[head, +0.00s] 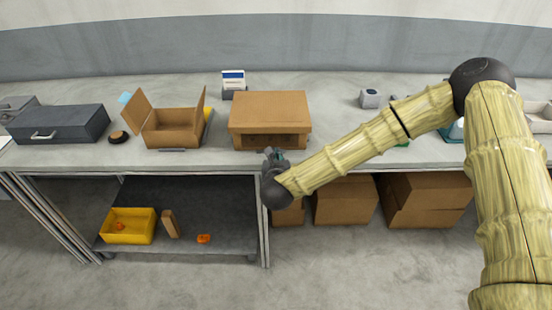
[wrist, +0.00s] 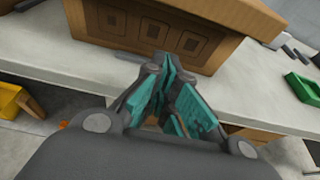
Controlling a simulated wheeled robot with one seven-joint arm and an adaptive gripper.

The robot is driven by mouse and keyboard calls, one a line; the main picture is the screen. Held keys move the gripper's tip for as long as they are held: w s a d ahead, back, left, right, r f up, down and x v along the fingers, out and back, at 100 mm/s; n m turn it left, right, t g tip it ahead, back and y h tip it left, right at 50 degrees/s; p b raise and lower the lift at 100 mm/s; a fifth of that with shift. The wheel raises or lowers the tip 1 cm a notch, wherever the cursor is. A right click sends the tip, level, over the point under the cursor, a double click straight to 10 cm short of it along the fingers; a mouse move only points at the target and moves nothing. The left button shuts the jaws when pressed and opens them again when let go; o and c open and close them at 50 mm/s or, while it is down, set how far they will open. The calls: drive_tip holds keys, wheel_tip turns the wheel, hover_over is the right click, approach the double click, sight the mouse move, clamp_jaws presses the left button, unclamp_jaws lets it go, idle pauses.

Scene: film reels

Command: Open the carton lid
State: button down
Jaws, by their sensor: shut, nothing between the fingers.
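A brown box with a wide overhanging lid (head: 268,103) stands on the grey bench, and its lid looks shut. In the wrist view its front (wrist: 112,24) shows square panels under the lid's edge. Left of it stands an open carton (head: 172,137) with its side flaps raised and spread. I cannot tell which of the two is the task's carton. My gripper (head: 274,156) is in front of the lidded box, near the bench's front edge, apart from it. In the wrist view the teal-padded fingers (wrist: 172,72) are shut and empty.
A dark grey case (head: 60,123) and a round black item (head: 118,137) lie to the left. A small card stand (head: 233,84) is behind the lidded box. A green tray (wrist: 304,86) is at the right. A yellow bin (head: 128,226) and several brown boxes (head: 345,200) are below the bench.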

drive_tip(key=p+x, duration=0.1)
drive_tip(key=x, duration=0.2)
drive_tip(key=shift+w, duration=0.45)
drive_tip(key=shift+w+r, duration=0.1)
drive_tip(key=shift+w, duration=0.25)
drive_tip(key=shift+s+r+p, duration=0.1)
drive_tip(key=shift+r+p, duration=1.05)
drive_tip(key=shift+r, duration=0.5)
